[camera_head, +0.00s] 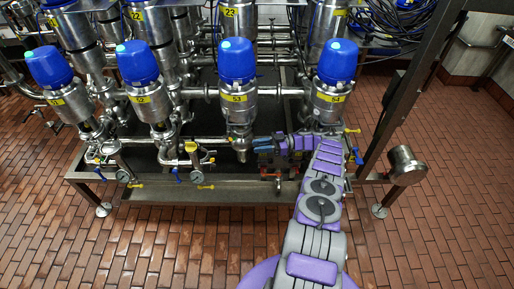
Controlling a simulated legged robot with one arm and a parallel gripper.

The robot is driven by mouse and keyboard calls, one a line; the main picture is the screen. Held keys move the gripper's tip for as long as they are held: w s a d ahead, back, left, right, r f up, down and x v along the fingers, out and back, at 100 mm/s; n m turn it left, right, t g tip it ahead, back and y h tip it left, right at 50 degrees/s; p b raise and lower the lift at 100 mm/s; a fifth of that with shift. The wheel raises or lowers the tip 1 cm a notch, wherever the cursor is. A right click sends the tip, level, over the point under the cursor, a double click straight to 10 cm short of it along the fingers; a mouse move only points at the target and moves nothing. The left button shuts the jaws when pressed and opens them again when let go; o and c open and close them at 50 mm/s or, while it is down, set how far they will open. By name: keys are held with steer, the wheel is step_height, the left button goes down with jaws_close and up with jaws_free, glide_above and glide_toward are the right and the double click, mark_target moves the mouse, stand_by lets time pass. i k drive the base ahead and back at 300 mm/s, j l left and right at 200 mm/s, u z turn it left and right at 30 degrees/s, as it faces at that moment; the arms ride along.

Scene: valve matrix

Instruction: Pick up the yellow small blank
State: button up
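I cannot make out for sure which small yellow thing is the yellow small blank. My arm reaches up from the bottom and bends left at the front of the valve rack. My gripper (265,149) is at the rack's front edge, just right of the valve labelled 53 (238,92). It is small and dark against the pipes, so its fingers and anything between them cannot be told apart. A small yellow part (191,147) shows on the pipework left of my gripper. Another yellow piece (205,187) is low at the rack's front.
Blue-capped steel valves stand in rows on the rack, with pipes between them. The valve labelled 54 (331,88) is close behind my arm. A metal post (405,85) and a steel cylinder (407,166) stand at the right. The brick floor (140,245) in front is clear.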

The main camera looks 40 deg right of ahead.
mark_target(191, 147)
steer(key=k, duration=1)
